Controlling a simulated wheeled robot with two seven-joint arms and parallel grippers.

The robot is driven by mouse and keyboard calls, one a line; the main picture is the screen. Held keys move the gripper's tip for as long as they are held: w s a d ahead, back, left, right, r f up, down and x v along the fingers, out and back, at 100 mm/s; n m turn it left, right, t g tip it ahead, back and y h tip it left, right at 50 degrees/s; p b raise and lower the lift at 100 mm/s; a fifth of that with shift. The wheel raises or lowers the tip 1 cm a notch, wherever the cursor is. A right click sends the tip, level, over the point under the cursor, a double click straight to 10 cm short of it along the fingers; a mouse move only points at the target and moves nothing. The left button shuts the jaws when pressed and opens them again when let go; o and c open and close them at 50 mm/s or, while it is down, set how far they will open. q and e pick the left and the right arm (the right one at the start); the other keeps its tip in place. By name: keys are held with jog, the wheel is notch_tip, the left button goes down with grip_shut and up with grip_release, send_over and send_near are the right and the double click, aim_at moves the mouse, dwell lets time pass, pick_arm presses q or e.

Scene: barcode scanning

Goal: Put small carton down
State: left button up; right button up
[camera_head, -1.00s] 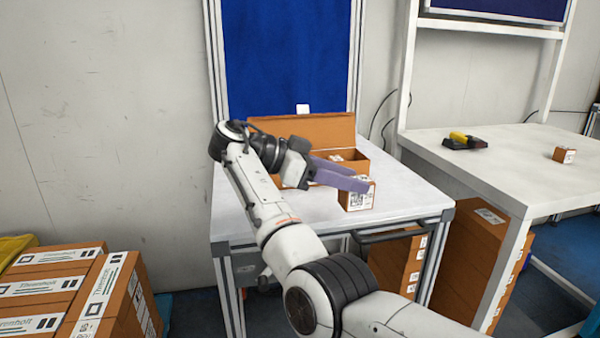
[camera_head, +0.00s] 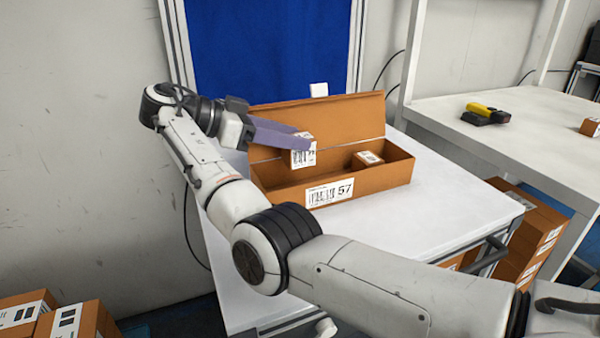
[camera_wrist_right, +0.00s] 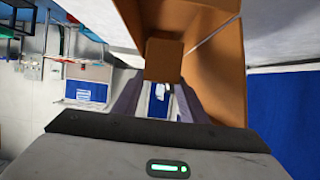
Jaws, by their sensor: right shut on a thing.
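My right gripper (camera_head: 300,141) is shut on a small brown carton (camera_head: 302,157) with a white barcode label. The carton hangs from the fingertips over the left part of an open long brown box (camera_head: 385,181) marked 57. Whether it touches the box floor is hidden by the front wall. In the right wrist view the carton (camera_wrist_right: 164,60) sits between the purple fingertips, with brown box walls around it. A second small carton (camera_head: 367,159) is in the right part of the box. My left gripper is not in view.
The box stands on a white table (camera_head: 430,215), clear in front and to the right. Its raised lid (camera_head: 340,118) is behind. A second white table (camera_head: 540,125) at right holds a yellow-black scanner (camera_head: 486,113) and a small carton (camera_head: 590,127). Stacked cartons (camera_head: 530,235) stand below.

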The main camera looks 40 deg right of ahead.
notch_tip(320, 180, down, 8)
jog(key=shift+s+r, duration=0.1)
jog(key=shift+s, duration=0.05)
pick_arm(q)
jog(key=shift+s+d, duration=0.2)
pick_arm(e)
jog(key=shift+f, duration=0.2)
jog(key=o, duration=1.2)
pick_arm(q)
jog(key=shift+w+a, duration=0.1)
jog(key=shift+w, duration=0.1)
